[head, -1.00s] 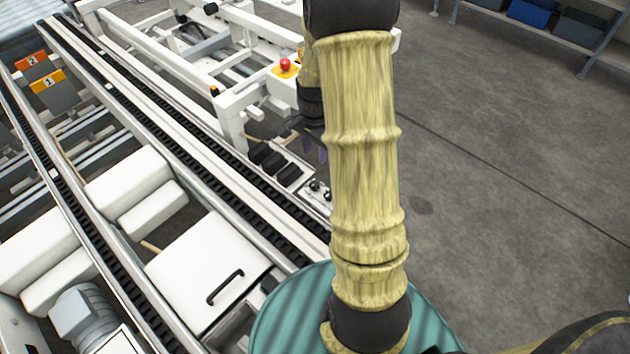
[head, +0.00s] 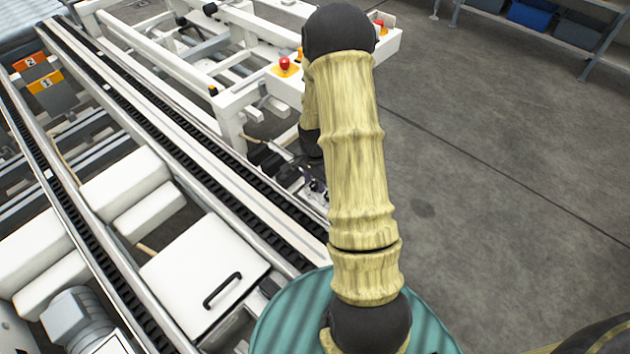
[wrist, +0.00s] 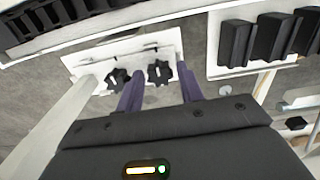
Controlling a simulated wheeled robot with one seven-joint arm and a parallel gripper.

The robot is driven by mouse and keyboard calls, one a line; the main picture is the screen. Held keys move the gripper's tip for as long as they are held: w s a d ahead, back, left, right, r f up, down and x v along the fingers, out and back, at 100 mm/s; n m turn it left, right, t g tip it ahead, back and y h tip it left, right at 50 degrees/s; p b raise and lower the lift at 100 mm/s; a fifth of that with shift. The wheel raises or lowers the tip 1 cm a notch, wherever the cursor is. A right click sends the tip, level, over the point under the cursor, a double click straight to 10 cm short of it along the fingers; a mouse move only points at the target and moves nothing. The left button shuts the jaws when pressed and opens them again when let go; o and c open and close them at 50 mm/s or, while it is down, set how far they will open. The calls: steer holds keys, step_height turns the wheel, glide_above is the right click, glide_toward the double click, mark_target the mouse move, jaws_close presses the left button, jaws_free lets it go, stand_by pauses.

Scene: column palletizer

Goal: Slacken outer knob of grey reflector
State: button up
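Two black star-shaped knobs sit side by side on a pale plate in the wrist view, a left knob (wrist: 118,78) and a right knob (wrist: 160,72). My gripper (wrist: 160,82) has its two purple fingers apart. The right knob shows between the fingertips, and the left knob lies just left of the left finger. I cannot tell whether the fingers reach down to knob height; no grip shows. I cannot make out which part is the grey reflector. In the head view my arm hides most of the gripper and the knob area.
Several black blocks (wrist: 272,36) stand on a white plate right of the knobs. A black chain conveyor (head: 170,125) runs along the left. A white frame with a red button (head: 284,64) stands behind. Grey floor (head: 480,180) on the right is clear.

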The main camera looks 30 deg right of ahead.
steer(key=c, duration=0.7)
